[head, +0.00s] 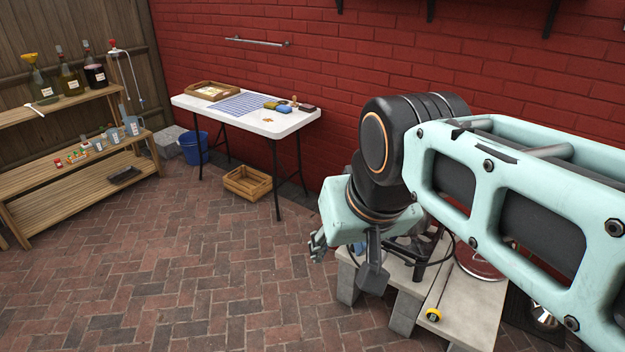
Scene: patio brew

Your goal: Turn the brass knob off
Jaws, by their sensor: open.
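The brass knob cannot be made out in the head view; my arm covers much of the area where it may be. My gripper (343,262) is open and hangs in front of the left end of a low pale slab (465,327) on concrete blocks. Nothing shows between its fingers. Behind it on the slab stands a dark metal frame (422,262), perhaps a burner stand, partly hidden by my wrist. I cannot tell whether my gripper touches anything there.
A round reddish item (478,264) is partly hidden behind my arm. A white folding table (240,121) stands at the wall, with a wooden crate (247,184) below. Wooden shelves (75,190) stand left. The brick floor centre-left is clear.

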